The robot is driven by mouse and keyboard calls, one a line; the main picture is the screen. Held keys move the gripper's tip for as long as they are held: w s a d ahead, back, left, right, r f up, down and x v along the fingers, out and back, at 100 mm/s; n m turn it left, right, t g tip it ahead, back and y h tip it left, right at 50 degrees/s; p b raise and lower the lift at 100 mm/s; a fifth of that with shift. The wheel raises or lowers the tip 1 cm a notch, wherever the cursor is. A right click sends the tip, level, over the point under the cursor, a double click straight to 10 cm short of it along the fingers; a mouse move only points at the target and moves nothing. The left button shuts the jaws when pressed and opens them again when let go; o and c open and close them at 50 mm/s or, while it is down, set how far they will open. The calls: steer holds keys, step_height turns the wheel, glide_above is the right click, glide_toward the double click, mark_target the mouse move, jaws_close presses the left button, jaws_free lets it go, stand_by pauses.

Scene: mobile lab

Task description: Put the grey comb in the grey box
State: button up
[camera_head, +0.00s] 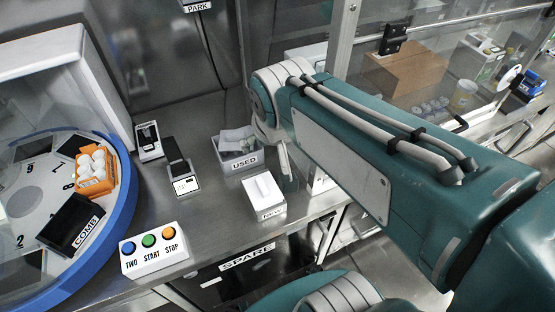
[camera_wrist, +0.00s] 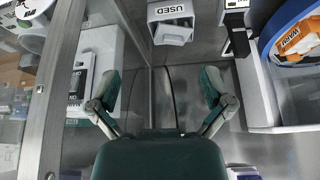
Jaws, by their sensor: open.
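I cannot make out a grey comb for certain in either view. A dark bin labelled COMB (camera_head: 72,222) sits on the blue-rimmed round carousel (camera_head: 125,205) at the left of the head view. A grey box labelled USED (camera_head: 240,163) stands on the steel counter with pale crumpled material in it. The same box shows at the top of the wrist view (camera_wrist: 170,33). My gripper (camera_wrist: 160,98) is open, with nothing between its fingers. In the head view its fingers hang just right of the USED box, partly hidden by my arm.
A white NEW box (camera_head: 264,196), a button box (camera_head: 154,250) and two small devices (camera_head: 181,178) (camera_head: 149,141) stand on the counter (camera_head: 215,205). An orange basket of white balls (camera_head: 95,183) is on the carousel. A glass partition is at right.

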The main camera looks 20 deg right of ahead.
steer(key=s+n, duration=0.1)
steer(key=s, duration=0.6)
steer(key=shift+a+f+y, duration=0.2)
steer(key=shift+a+y, duration=0.05)
steer(key=shift+y, duration=0.05)
stand_by(0.8)
steer(key=m+g, duration=0.4)
steer(key=g, duration=0.1)
glide_above(235, 134)
step_height(235, 134, down, 9)
steer(key=shift+w+a+f, duration=0.15)
steer(key=shift+w+f, duration=0.05)
steer(key=shift+f, duration=0.3)
steer(key=f, duration=1)
steer(key=shift+s+f, duration=0.15)
steer(key=shift+s, duration=0.05)
steer(key=c, duration=1)
